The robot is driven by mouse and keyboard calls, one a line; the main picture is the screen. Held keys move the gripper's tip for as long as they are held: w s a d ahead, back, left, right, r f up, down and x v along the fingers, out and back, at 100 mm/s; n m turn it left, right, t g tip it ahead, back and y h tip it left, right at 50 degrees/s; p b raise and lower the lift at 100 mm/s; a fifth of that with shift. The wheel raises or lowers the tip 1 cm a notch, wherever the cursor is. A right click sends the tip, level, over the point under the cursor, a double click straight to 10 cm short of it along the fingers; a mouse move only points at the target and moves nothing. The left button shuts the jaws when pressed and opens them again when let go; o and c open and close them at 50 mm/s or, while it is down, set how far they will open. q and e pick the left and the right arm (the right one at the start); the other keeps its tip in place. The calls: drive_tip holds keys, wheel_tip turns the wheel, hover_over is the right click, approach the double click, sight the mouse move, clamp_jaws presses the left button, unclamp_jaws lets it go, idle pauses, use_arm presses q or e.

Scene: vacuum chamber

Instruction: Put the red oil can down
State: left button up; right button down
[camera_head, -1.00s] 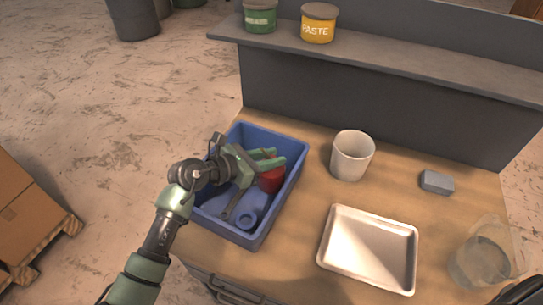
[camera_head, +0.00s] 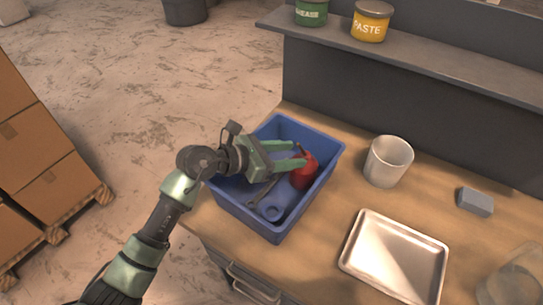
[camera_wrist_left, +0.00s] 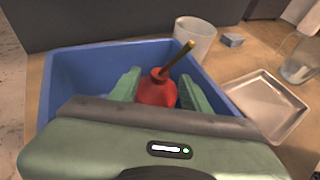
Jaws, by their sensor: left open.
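The red oil can (camera_head: 305,172) stands inside the blue bin (camera_head: 262,222), toward its right side. It also shows in the left wrist view (camera_wrist_left: 156,90), with its brass spout pointing up and to the right. My left gripper (camera_head: 301,156) is open, its green fingers reaching over the bin. In the left wrist view its fingers (camera_wrist_left: 158,90) lie on either side of the can, with a gap showing beside it. The can's base is hidden in the wrist view. My right gripper is not in view.
A wrench (camera_head: 265,192) and a ring (camera_head: 272,212) lie in the bin. A white cup (camera_head: 388,162), a metal tray (camera_head: 395,258), a grey block (camera_head: 475,201) and a clear container (camera_head: 512,276) stand to the right. A shelf with tins (camera_head: 370,22) runs behind.

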use_arm(q)
drive_tip(key=b+v, duration=0.1)
drive_tip(key=v, duration=0.5)
drive_tip(key=shift+s+a+r, duration=0.15)
drive_tip(key=shift+a, duration=0.15)
